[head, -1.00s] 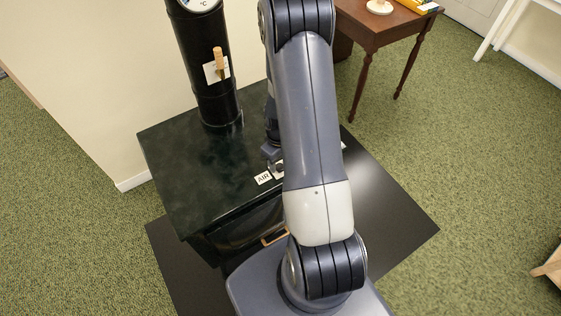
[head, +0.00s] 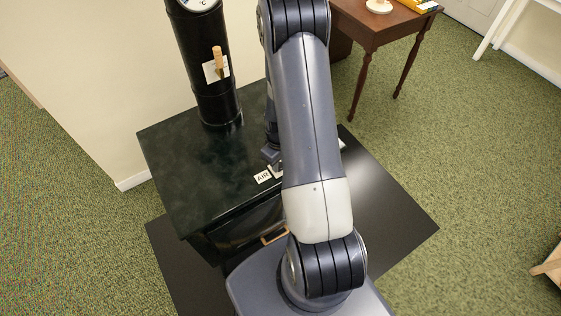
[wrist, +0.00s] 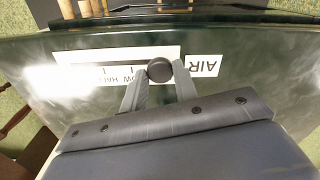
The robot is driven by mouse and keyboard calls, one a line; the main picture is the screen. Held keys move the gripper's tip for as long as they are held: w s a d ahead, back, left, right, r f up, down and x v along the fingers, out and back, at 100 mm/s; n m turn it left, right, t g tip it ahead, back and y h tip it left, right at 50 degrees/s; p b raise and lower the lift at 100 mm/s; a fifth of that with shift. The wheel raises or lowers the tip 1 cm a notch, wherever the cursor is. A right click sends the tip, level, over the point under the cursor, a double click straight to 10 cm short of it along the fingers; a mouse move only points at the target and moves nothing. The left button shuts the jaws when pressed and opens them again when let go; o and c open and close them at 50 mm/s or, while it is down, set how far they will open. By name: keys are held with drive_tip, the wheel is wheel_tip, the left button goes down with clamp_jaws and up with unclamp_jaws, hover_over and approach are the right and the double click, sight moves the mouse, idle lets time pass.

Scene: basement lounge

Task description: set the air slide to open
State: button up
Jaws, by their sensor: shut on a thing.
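The air slide's round dark knob (wrist: 160,70) stands between my fingertips in the wrist view, at the right end of a white marked scale strip (wrist: 80,62). The knob is beside the AIR label (wrist: 203,66), which appears upside down. Part of the strip's lettering is covered by my left finger, so I cannot read which mark the knob is at. My gripper (wrist: 161,72) is shut on the knob. In the head view my gripper (head: 272,157) is low over the dark stove top (head: 185,165), just behind the AIR label (head: 263,177), and my arm hides most of the scale.
A black flue pipe (head: 212,100) with a wooden-handled lever (head: 218,60) rises from the back of the stove. A wooden table (head: 375,30) stands behind at right. A dark floor plate (head: 395,220) lies under the stove. The green carpet at right is mostly clear.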

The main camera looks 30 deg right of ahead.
clamp_jaws()
drive_tip(key=d+b, duration=0.3)
drive_tip(key=d, duration=0.9)
drive_tip(key=shift+w+d, duration=0.15)
drive_tip(key=shift+w, duration=0.05)
drive_tip(key=o, duration=0.8)
unclamp_jaws()
drive_tip(key=shift+d, duration=0.1)
drive_tip(key=shift+o, duration=0.2)
wheel_tip(320, 180, up, 11)
drive_tip(key=shift+b, duration=0.45)
drive_tip(key=shift+s+f, duration=0.1)
